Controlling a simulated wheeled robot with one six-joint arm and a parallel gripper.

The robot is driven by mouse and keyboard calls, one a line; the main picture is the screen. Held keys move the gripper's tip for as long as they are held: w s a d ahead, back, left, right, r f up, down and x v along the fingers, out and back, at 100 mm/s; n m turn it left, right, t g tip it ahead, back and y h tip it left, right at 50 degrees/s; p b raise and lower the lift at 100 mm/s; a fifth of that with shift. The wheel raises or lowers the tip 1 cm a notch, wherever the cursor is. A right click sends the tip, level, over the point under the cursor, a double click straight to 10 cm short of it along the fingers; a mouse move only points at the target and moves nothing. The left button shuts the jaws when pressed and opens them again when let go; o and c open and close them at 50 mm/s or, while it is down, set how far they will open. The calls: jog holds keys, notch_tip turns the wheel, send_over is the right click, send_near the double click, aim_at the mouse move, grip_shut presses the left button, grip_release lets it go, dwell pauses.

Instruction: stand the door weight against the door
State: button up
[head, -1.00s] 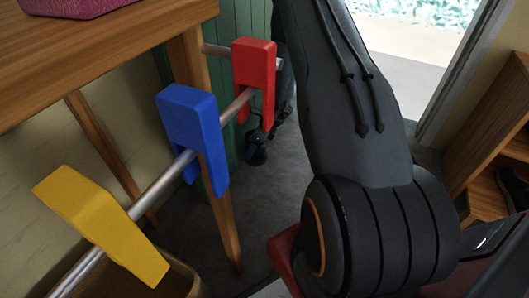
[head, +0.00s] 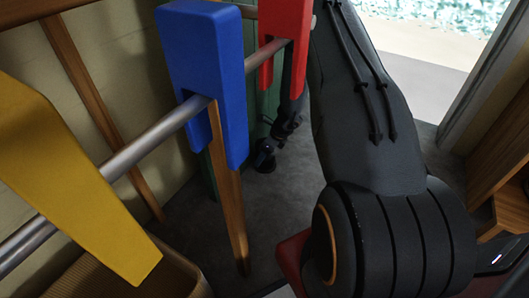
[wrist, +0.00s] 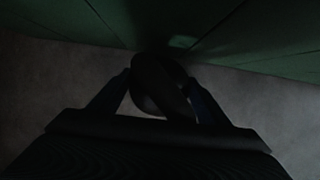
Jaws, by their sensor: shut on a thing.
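The green door (wrist: 70,20) fills the top of the wrist view, with its lower edge above the grey floor. It shows in part behind the coloured blocks in the head view (head: 251,105). My gripper (wrist: 160,92) is shut on a dark, rounded thing, which I take for the door weight (wrist: 150,72). The weight is low and close to the door; whether it touches door or floor is too dark to tell. In the head view my gripper is small and partly hidden by my arm, and the dark weight (head: 265,160) shows below it.
A metal bar (head: 150,140) carries a yellow block (head: 65,180), a blue block (head: 203,65) and a red block (head: 284,40) across the left foreground. A wooden table leg (head: 228,200) stands behind it. A bright doorway (head: 430,65) and wooden shelf (head: 500,130) are at right.

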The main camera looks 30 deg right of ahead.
jog(key=shift+w+f, duration=0.1)
jog(key=shift+w, duration=0.15)
jog(key=o, duration=2.1)
jog(key=shift+s, duration=0.1)
jog(key=p+v, duration=0.6)
jog(key=v, duration=0.6)
jog(key=shift+s, duration=0.1)
